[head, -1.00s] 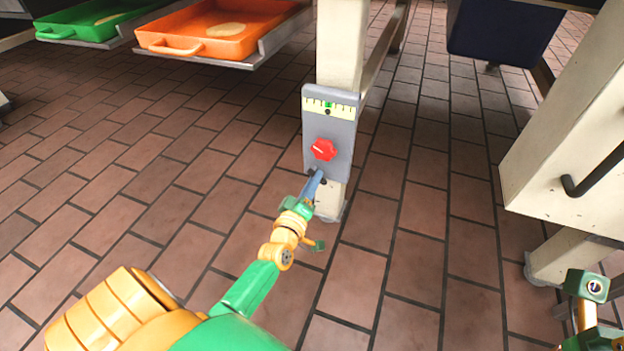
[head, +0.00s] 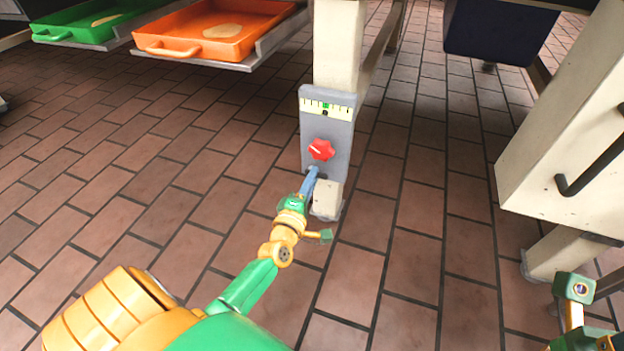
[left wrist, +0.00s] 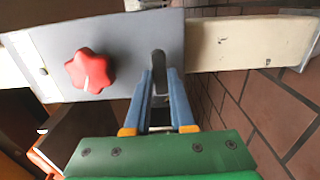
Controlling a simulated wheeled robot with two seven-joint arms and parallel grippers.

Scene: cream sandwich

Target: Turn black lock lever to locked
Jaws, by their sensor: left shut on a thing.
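A grey panel (head: 341,130) is fixed to a cream post and carries a scale and a red star-shaped knob (head: 321,149). The black lock lever is low on the panel; in the left wrist view its dark rounded end (left wrist: 158,62) shows right of the red knob (left wrist: 90,71). My left gripper (head: 313,171) reaches the panel just below the knob. In the left wrist view its blue fingers (left wrist: 160,76) stand close together, one on each side of the lever, shut on it. The fingers hide part of the lever. My right gripper is out of view; only part of that arm shows.
An orange tray (head: 277,28) and a green tray (head: 66,36) sit at the upper left. A cream cabinet (head: 545,150) with a black handle stands at the right. The tiled floor around the post is clear.

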